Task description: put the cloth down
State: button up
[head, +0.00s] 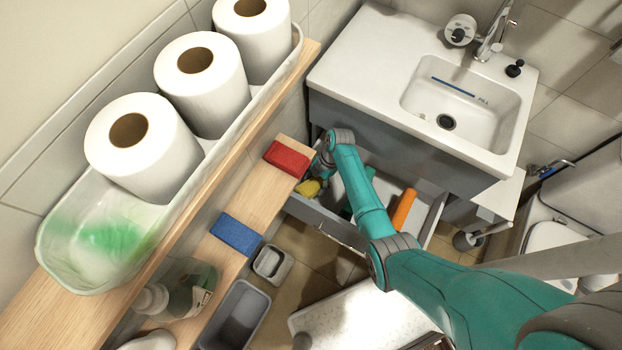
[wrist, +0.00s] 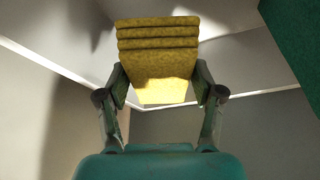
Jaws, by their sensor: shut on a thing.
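The cloth is yellow and folded in several layers. It shows in the head view (head: 308,188) at the left end of the open drawer (head: 328,226) under the sink, and close up in the wrist view (wrist: 158,62). My gripper (wrist: 160,80) is shut on it, with one finger on each side. In the head view my gripper (head: 317,176) is partly hidden by my own arm. The cloth is in or just above the drawer; I cannot tell whether it touches the bottom. Pale drawer surfaces surround it in the wrist view.
An orange object (head: 403,210) lies in the drawer's right part. A green thing (wrist: 297,35) is close at the upper right in the wrist view. A red block (head: 287,159) and blue block (head: 236,233) lie on the wooden shelf at left. The sink (head: 462,95) is above the drawer.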

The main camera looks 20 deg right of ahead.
jog(key=shift+f, duration=3.35)
jog(key=shift+f, duration=0.55)
jog(key=o, duration=1.3)
jog(key=shift+r, duration=0.1)
jog(key=shift+r, duration=4.9)
